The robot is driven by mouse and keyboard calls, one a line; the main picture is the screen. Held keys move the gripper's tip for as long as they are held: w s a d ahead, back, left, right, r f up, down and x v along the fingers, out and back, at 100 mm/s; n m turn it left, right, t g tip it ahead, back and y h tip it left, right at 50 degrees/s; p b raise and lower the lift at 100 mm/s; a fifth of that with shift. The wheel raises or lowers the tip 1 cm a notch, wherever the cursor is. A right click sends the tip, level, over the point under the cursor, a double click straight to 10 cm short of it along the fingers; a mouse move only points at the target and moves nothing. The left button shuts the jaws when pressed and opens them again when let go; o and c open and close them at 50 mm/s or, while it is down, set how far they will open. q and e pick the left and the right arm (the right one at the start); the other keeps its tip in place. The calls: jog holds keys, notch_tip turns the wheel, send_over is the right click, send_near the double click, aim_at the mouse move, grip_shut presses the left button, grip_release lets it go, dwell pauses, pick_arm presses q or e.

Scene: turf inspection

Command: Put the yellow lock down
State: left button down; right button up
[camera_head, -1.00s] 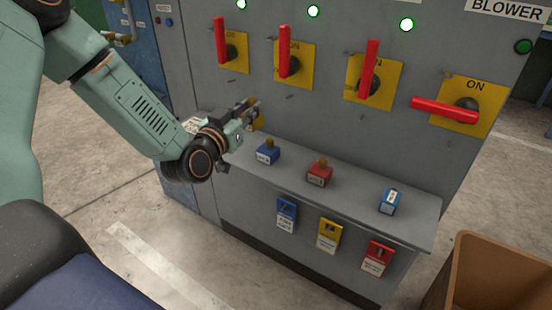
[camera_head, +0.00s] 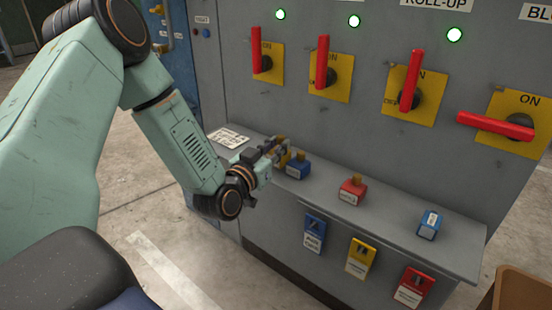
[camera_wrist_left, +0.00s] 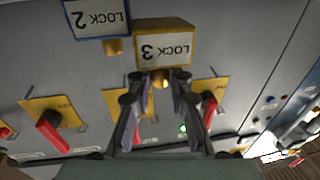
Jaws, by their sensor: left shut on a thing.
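The yellow lock (camera_wrist_left: 163,50), labelled LOCK 3, fills the space past my left fingertips in the left wrist view. My left gripper (camera_wrist_left: 160,82) is shut on its brass shackle. In the head view, my left gripper (camera_head: 277,150) is over the left part of the grey shelf (camera_head: 395,220). The yellow lock is mostly hidden there behind the fingers. It is low, beside the blue lock (camera_head: 298,169), labelled LOCK 2 in the left wrist view (camera_wrist_left: 97,17). I cannot tell whether its base touches the shelf. My right gripper is not in view.
A red lock (camera_head: 352,190) and another blue item (camera_head: 430,225) stand farther right on the shelf. A white sheet (camera_head: 228,138) lies at its left end. Red switch handles (camera_head: 410,80) stick out above. Tags (camera_head: 361,259) hang on the front. A brown bin (camera_head: 522,292) is lower right.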

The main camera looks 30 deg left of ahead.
pick_arm(q)
notch_tip(320, 180, down, 2)
jog(key=shift+w+f+b, duration=0.1)
jog(key=shift+f+b, duration=0.05)
jog(key=shift+b, duration=0.25)
jog(key=c, duration=1.2)
grip_release()
